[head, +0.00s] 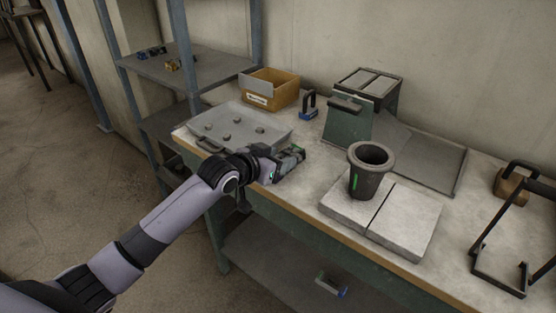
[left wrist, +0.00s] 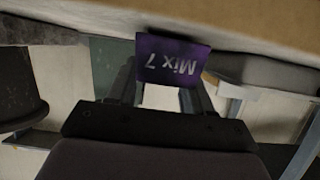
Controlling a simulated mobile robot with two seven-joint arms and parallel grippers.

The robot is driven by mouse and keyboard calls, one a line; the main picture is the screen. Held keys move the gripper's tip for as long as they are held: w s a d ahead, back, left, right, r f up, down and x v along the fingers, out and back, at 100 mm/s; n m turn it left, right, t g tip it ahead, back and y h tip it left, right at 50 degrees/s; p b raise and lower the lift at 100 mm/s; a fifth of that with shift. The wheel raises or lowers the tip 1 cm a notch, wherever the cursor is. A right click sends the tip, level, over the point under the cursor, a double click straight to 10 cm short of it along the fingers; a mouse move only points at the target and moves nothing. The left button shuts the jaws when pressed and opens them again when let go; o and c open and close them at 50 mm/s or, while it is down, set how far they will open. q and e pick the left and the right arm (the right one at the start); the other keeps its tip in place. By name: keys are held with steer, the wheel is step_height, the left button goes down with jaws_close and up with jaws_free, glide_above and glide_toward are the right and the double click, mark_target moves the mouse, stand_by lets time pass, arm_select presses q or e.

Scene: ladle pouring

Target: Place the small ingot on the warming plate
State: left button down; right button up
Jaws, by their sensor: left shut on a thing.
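My left gripper (head: 297,153) is low over the front of the workbench, just right of a grey tray. In the left wrist view its two fingers (left wrist: 165,88) close on a purple piece marked "Mix 7" (left wrist: 172,62), whose lettering appears upside down. In the head view the held piece is mostly hidden by the gripper. Several small grey lumps (head: 236,119) sit in the grey tray (head: 211,113); I cannot tell whether one is the small ingot. A flat grey plate (head: 432,160) lies at the back right; I cannot tell whether it is the warming plate. My right gripper is out of view.
A dark crucible (head: 367,175) with a green mark stands on pale slabs (head: 408,224), right of my gripper. A cardboard box (head: 268,91), a blue-based handled block (head: 309,106) and a green stand (head: 346,127) are at the back. A black frame (head: 482,238) stands at right.

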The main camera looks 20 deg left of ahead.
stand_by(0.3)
arm_select(q)
steer(key=c, duration=0.8)
jaws_free()
steer(key=shift+f, duration=0.25)
steer(key=o, duration=0.3)
steer(key=shift+o, duration=0.2)
